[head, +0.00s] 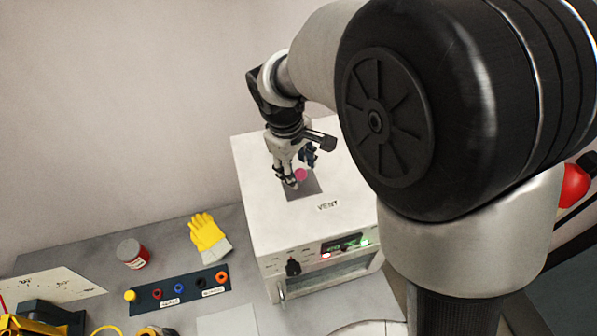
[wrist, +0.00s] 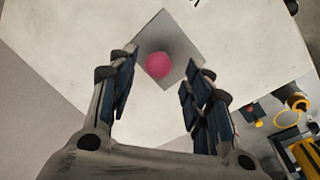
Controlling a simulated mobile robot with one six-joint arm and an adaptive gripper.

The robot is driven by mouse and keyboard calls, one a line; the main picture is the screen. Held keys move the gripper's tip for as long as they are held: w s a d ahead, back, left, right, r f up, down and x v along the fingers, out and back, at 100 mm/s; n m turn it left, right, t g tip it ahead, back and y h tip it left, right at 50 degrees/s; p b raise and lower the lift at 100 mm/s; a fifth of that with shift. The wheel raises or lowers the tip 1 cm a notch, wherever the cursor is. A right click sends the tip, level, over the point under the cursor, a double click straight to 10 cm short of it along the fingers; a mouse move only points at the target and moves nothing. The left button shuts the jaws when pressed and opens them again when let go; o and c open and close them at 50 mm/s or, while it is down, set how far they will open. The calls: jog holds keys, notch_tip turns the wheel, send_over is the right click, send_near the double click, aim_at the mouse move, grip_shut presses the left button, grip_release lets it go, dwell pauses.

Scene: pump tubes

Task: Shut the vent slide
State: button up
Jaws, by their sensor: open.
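The vent slide's pink knob (head: 301,175) stands on a grey square (head: 303,190) in the top of the white oven-like box, beside the label VENT (head: 327,205). I cannot tell whether the grey is the slide plate or an opening. In the wrist view the round knob (wrist: 158,65) shows between the fingertips, nearer the left finger. My gripper (head: 299,170) points down over the knob, open, with a finger on either side. No contact with the knob is visible. The fingers hide parts of the grey square's edges.
The white box (head: 262,215) has a dark dial (head: 293,267) and lit display on its front. The box top around the gripper is clear.

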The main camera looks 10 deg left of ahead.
aim_at(293, 190)
notch_tip(293, 190, up, 8)
jog(key=s, duration=0.1)
jog(key=shift+s+a+r, duration=0.25)
jog(key=shift+a, duration=0.2)
jog(key=s+d+f+m+t+y+b, duration=0.1)
jog(key=s+d+f+m+b, duration=0.15)
jog(key=s+d+b, duration=0.35)
jog(key=s+d+f+m+b, duration=0.1)
jog(key=s+d+m+b, duration=0.25)
jog(key=d, duration=0.45)
jog(key=s+d+f+m+t+b, duration=0.1)
jog(key=s+d+f+m+b, duration=0.4)
jog(key=s+f, duration=0.4)
jog(key=shift+s+d+f+t+b, duration=0.4)
jog(key=shift+s+d+b, duration=0.2)
jog(key=shift+s+b, duration=0.4)
